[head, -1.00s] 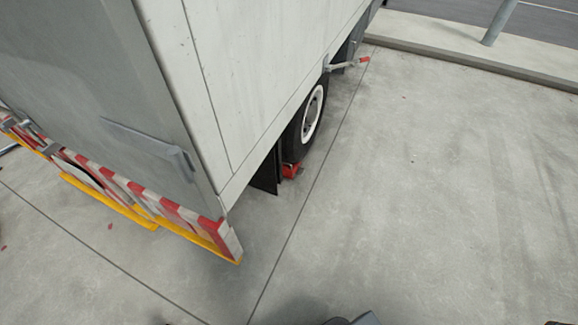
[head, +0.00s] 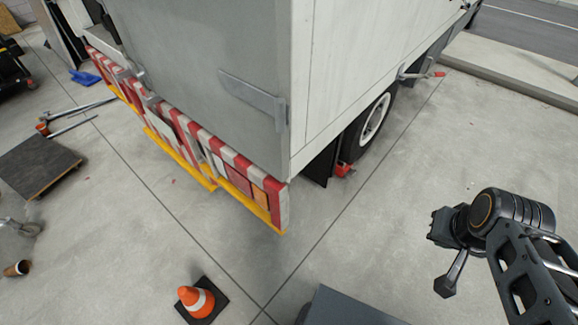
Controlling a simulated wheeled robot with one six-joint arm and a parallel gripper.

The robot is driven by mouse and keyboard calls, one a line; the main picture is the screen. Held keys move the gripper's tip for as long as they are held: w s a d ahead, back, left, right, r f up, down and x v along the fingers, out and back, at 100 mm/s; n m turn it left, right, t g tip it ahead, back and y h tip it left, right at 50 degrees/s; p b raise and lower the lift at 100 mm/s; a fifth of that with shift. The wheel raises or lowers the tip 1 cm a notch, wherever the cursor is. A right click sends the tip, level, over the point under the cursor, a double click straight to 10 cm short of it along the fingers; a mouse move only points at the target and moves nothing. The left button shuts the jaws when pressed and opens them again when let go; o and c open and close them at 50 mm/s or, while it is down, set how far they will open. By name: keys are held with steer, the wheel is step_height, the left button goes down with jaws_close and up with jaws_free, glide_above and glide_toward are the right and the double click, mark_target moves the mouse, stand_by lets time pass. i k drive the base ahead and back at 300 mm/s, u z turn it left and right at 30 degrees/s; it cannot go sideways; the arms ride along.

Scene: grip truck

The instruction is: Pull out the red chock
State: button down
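The red chock (head: 343,169) sits on the concrete floor against the rear side of the truck's wheel (head: 373,122), partly hidden by the black mud flap (head: 321,166). It looks small from here. The truck (head: 213,90) has a grey back and a white side, with a red and white striped rear bumper. My gripper (head: 443,258) is at the right of the head view, well apart from the chock and nearer to me.
An orange cone (head: 196,299) stands near the front, left of my base. A dark board (head: 37,166), metal bars and a paper cup (head: 17,268) lie on the left. Floor right of the truck is clear up to the kerb.

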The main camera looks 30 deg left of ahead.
mark_target(342, 167)
steer(key=z, duration=0.05)
steer(key=k, duration=0.65)
steer(key=z, duration=0.65)
steer(key=i, duration=2.3)
steer(key=u, duration=1.65)
steer(key=i, duration=0.75)
steer(key=u, duration=0.75)
